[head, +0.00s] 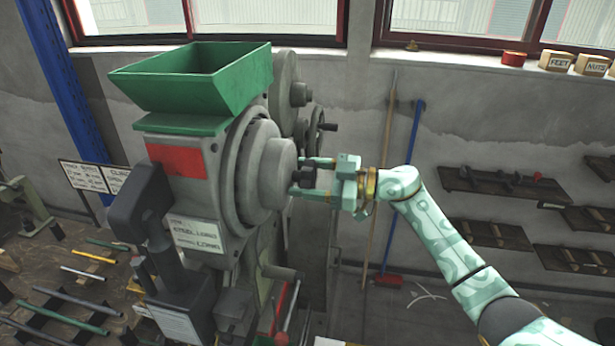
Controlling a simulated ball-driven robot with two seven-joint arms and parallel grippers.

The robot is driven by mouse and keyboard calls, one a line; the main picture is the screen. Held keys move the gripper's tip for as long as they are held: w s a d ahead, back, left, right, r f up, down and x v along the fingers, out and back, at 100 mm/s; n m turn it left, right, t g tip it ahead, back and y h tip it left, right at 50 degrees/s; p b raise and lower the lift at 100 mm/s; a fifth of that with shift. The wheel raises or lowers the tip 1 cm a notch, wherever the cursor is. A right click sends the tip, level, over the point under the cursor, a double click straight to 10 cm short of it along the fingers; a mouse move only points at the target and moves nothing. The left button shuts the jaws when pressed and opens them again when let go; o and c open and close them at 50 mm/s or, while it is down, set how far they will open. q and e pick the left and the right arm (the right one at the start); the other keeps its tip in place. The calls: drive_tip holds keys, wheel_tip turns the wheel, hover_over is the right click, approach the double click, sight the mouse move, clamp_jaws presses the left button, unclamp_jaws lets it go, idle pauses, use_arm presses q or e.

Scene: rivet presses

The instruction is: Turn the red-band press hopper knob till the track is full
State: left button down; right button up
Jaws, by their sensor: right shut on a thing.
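The red-band press (195,190) stands left of centre, grey, with a red band (178,160) on its side and a green hopper (195,85) on top. A large round stepped hub (265,172) faces right. The inside of the hopper and the fill of the track cannot be made out. My left gripper is not in view.
A dark crank handle (325,127) sticks out behind the hub. A lever (280,272) juts out below it. A bench with rods (60,302) lies at the left. Shelves (505,187) hang on the right wall.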

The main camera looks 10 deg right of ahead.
drive_tip(key=shift+n, duration=0.4)
drive_tip(key=n+b, duration=0.1)
drive_tip(key=n, duration=0.1)
drive_tip(key=shift+n, duration=0.3)
drive_tip(key=n+b, duration=0.2)
drive_tip(key=n, duration=0.1)
drive_tip(key=shift+f+n, duration=0.1)
drive_tip(key=shift+n, duration=0.2)
drive_tip(key=n+b, duration=0.2)
drive_tip(key=n, duration=0.1)
drive_tip(key=shift+f+n, duration=0.1)
drive_tip(key=shift+n, duration=0.3)
drive_tip(key=n+b, duration=0.3)
drive_tip(key=shift+n, duration=0.3)
drive_tip(key=n+b, duration=0.3)
drive_tip(key=shift+f+n, duration=0.1)
drive_tip(key=shift+n, duration=0.2)
drive_tip(key=n+b, duration=0.6)
drive_tip(key=shift+f, duration=0.1)
drive_tip(key=n+b, duration=0.3)
drive_tip(key=shift+n, duration=0.3)
drive_tip(key=shift+n+b, duration=0.95)
drive_tip(key=shift+n, duration=0.15)
